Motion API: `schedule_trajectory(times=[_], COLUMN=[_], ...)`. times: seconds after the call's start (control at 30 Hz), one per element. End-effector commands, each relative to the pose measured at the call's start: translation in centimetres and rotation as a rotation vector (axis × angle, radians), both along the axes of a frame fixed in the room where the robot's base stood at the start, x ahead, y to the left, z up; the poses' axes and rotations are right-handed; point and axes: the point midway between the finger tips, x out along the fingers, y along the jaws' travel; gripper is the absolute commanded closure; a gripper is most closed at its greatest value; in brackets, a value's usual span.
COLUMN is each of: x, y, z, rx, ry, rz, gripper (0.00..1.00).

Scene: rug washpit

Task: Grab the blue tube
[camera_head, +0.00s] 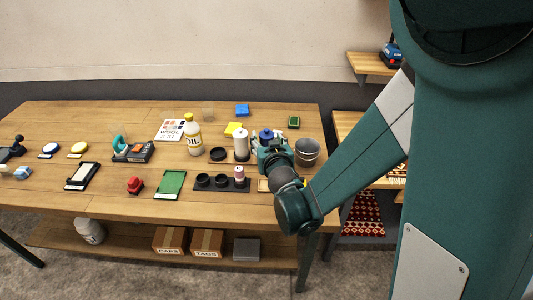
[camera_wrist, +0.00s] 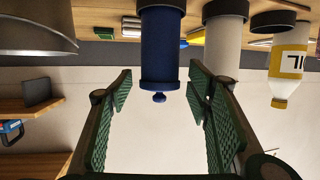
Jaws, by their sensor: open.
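The blue tube (camera_wrist: 161,50) stands on the table and appears upside down in the wrist view, with a dark band around its base and a small knob on its top. In the head view only its blue top (camera_head: 266,134) shows above my gripper (camera_head: 271,154); the rest is hidden behind it. My gripper's green ribbed fingers (camera_wrist: 160,84) are open in the wrist view, one on each side of the tube's top end. There are gaps on both sides and neither finger touches it. I cannot tell how deep the tube is between the fingers.
A white tube (camera_head: 241,144) stands close left of the blue one, with a yellow-capped oil bottle (camera_head: 193,138) farther left. A grey bucket (camera_head: 307,151) stands close on the right. A dark holder (camera_head: 208,186) with cups lies in front.

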Motion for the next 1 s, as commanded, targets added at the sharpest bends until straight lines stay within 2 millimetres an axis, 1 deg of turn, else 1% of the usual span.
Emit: schedule_trajectory(times=[0.03, 0.1, 0.23, 0.83, 0.87, 1.0], x=[0.6, 1.3, 2.2, 2.4, 2.4, 2.4], y=[0.1, 0.2, 0.4, 0.5, 0.5, 0.5], z=[-0.4, -0.6, -0.8, -0.8, -0.8, -0.8], rx=[0.001, 0.000, -0.001, 0.000, 0.000, 0.000], ry=[0.000, 0.000, 0.000, 0.000, 0.000, -0.001], rz=[-0.001, 0.000, 0.000, 0.000, 0.000, 0.000], gripper=[0.50, 0.50, 0.50, 0.50, 0.53, 0.71])
